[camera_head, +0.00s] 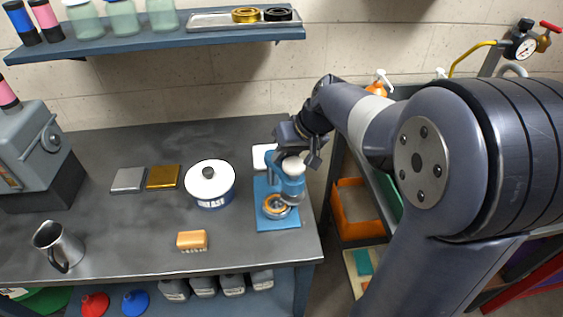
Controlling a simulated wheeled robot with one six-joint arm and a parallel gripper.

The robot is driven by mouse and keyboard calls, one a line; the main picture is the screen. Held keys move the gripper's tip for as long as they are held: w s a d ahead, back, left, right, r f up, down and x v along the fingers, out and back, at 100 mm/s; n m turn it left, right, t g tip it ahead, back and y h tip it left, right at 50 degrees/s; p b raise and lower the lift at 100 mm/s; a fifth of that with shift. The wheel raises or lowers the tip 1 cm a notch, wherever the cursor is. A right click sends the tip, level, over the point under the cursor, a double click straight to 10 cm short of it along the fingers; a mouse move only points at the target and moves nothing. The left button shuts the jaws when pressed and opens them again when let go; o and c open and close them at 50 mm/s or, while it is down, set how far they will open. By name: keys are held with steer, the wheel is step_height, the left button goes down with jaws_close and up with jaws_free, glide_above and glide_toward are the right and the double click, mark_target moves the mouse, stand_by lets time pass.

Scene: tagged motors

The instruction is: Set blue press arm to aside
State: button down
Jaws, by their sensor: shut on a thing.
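The blue press (279,222) stands near the right end of the dark workbench, on a blue base plate. A round orange-gold piece (276,206) sits on its base. The blue press arm (290,184) is above the base, with a whitish rounded top. My gripper (302,163) is at the top of the press arm, reaching in from the right, and is shut on it. The fingertips are small in view and partly hidden by my own wrist.
Left of the press are a white-lidded pot (211,184), a gold block (163,177), a grey block (128,180), an orange brush (192,240) and a metal mug (59,246). A shelf (150,42) hangs above. Bench space between the mug and brush is clear.

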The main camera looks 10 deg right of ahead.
steer(key=shift+w+d+n+g+y+p, duration=0.1)
steer(key=shift+w+d+n+g+p, duration=0.6)
steer(key=shift+n, duration=1.4)
steer(key=shift+w+d+n+g+y+p, duration=0.15)
steer(key=shift+w+n+g+p, duration=0.2)
steer(key=shift+w+n+g, duration=1.25)
steer(key=shift+w+d+n+g+y+p, duration=0.15)
steer(key=shift+d+n+g+p, duration=0.35)
steer(key=shift+n, duration=2.1)
steer(key=shift+a, duration=0.1)
steer(key=c, duration=1.2)
jaws_free()
steer(key=shift+w+r, duration=0.1)
steer(key=shift+r, duration=0.05)
steer(key=v, duration=1)
steer(key=shift+w+r, duration=0.25)
